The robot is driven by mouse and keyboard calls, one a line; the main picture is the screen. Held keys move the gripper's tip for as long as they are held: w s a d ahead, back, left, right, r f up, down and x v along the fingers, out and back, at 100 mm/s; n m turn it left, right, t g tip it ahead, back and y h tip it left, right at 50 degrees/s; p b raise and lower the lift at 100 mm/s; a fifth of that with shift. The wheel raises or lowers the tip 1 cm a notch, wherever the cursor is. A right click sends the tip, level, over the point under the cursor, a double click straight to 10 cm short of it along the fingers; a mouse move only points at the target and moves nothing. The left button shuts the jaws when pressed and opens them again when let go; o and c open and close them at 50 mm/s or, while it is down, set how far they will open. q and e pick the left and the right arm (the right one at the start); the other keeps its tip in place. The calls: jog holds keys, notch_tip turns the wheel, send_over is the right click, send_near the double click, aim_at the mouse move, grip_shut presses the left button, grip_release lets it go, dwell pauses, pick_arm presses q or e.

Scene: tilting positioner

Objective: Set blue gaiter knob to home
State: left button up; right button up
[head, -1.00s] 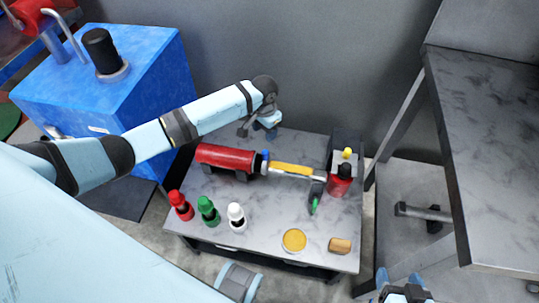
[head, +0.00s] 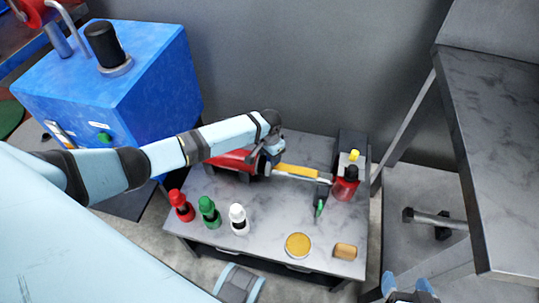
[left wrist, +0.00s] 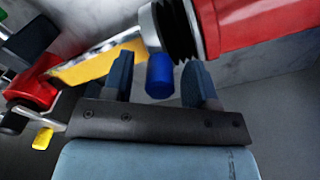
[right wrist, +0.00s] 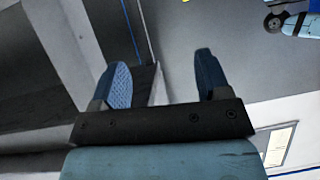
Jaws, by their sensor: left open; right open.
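The blue knob (left wrist: 160,77) is a short blue cylinder beside the black ribbed gaiter (left wrist: 182,30) at the end of the red cylinder (left wrist: 262,22). My left gripper (head: 268,158) is open, with the knob between its two fingers in the left wrist view; I cannot tell whether either finger touches it. In the head view my left gripper hides the knob and covers part of the red cylinder (head: 232,160). My right gripper (right wrist: 160,80) is open and empty, away from the bench; it also shows at the bottom edge of the head view (head: 410,286).
A yellow strip (head: 296,171) runs along the rod to the right. A yellow-topped round tin (head: 298,245) and a tan block (head: 345,251) sit in front.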

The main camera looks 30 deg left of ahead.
pick_arm(q)
grip_shut()
jog(key=d, duration=0.2)
jog(key=w+d+p, duration=0.1)
jog(key=d, duration=0.2)
jog(key=d+p, duration=0.1)
jog(key=d, duration=0.1)
jog(key=shift+w+d+r, duration=0.15)
jog(key=shift+w, duration=0.2)
jog(key=d, duration=0.2)
jog(key=w+d, duration=0.1)
jog(key=d, duration=0.2)
jog(key=w+d, duration=0.1)
jog(key=d, duration=0.1)
jog(key=shift+d, duration=0.35)
jog(key=shift+w+d, duration=0.15)
jog(key=shift+d, duration=0.3)
pick_arm(e)
jog(key=shift+s+d, duration=0.1)
jog(key=shift+d, duration=0.15)
pick_arm(q)
grip_release()
